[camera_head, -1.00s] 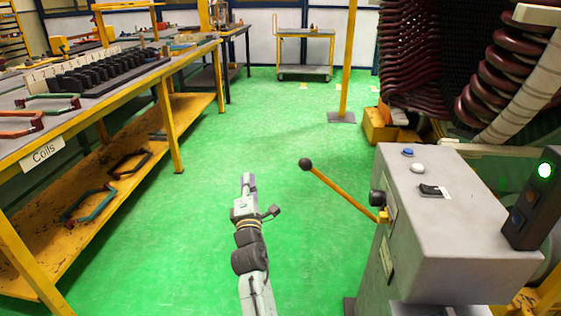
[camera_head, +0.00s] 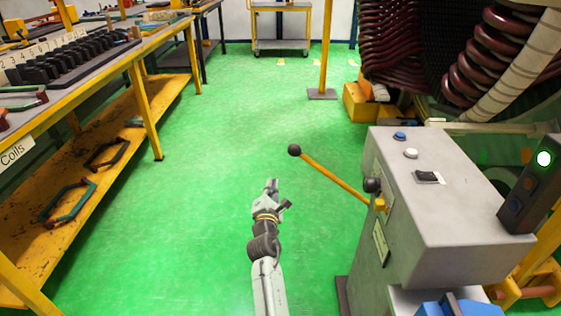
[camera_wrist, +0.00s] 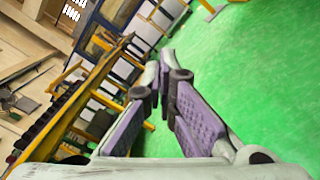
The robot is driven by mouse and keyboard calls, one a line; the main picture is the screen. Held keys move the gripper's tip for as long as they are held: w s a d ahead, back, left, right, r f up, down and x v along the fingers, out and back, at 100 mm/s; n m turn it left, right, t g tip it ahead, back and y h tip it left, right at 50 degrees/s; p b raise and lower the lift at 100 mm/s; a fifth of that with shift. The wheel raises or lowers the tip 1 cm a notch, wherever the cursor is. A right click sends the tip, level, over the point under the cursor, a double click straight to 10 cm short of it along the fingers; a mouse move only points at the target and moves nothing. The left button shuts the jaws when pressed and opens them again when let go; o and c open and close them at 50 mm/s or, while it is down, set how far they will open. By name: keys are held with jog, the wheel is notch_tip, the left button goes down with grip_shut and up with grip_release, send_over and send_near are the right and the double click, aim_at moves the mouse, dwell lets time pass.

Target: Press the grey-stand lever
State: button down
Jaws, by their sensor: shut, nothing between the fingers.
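The grey stand (camera_head: 450,220) is at the right in the head view. Its lever is a yellow rod (camera_head: 335,180) with a dark ball knob (camera_head: 294,150), sticking out to the left and tilted up. My gripper (camera_head: 271,184) is in front of and below the knob in the picture, left of the stand, apart from the lever. The wrist view shows its two fingers (camera_wrist: 165,75) closed together at the tips with nothing between them. The lever does not show in the wrist view.
Blue (camera_head: 399,136) and white (camera_head: 411,153) buttons and a black switch (camera_head: 428,177) sit on the stand's top. A green light (camera_head: 543,158) glows at the right. A yellow coil bench (camera_head: 150,110) runs along the left. Green floor (camera_head: 200,220) between is clear.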

jog(key=w+d+r+p, duration=0.1)
jog(key=w+d+r, duration=0.1)
jog(key=w, duration=0.8)
jog(key=shift+d+r+p, duration=0.3)
jog(key=shift+d+r, duration=0.1)
jog(key=shift+d, duration=0.3)
jog(key=shift+r, duration=0.15)
